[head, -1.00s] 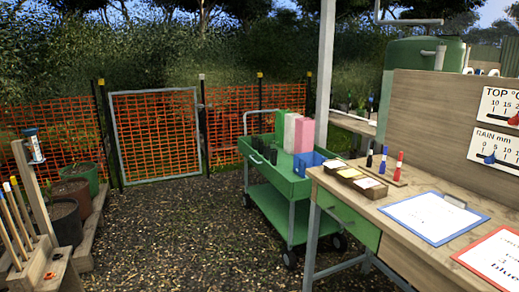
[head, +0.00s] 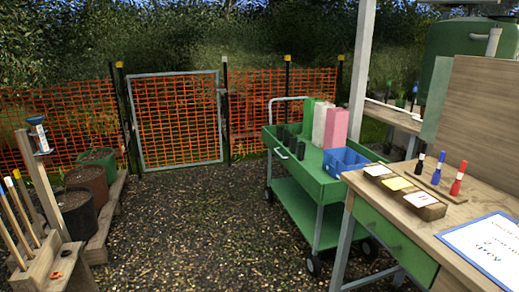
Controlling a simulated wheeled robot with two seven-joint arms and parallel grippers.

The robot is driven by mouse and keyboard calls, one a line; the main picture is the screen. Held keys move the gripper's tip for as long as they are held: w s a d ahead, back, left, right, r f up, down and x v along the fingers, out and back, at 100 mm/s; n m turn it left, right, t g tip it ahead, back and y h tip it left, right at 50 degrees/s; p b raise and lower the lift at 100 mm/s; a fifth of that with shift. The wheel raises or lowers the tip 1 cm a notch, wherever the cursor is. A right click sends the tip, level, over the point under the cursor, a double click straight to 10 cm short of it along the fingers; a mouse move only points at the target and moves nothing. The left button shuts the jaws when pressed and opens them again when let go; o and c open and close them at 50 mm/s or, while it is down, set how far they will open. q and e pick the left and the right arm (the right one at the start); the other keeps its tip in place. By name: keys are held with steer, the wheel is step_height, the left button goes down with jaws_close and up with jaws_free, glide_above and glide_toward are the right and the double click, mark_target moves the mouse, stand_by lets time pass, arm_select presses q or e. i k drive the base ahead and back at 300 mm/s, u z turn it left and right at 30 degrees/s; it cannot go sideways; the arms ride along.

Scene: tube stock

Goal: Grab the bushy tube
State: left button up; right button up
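No gripper of mine shows in the head view. Several dark tubes (head: 290,141) stand upright at the left end of the green trolley (head: 325,190); no foliage can be made out in them. Small tubes with green plants (head: 401,99) stand on a wooden bench (head: 392,114) behind the trolley at right. They are small and partly hidden by the post and the board, so I cannot tell which one is bushy.
The trolley also holds a blue divided crate (head: 345,160) and tall pink and white boxes (head: 336,128). A wooden desk (head: 420,225) with markers and card trays fills the right. Pots (head: 77,212) line the left. Gravel (head: 190,225) between is clear, up to a gate (head: 177,118).

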mark_target(287, 133)
steer(key=u, duration=0.3)
steer(key=i, duration=2.7)
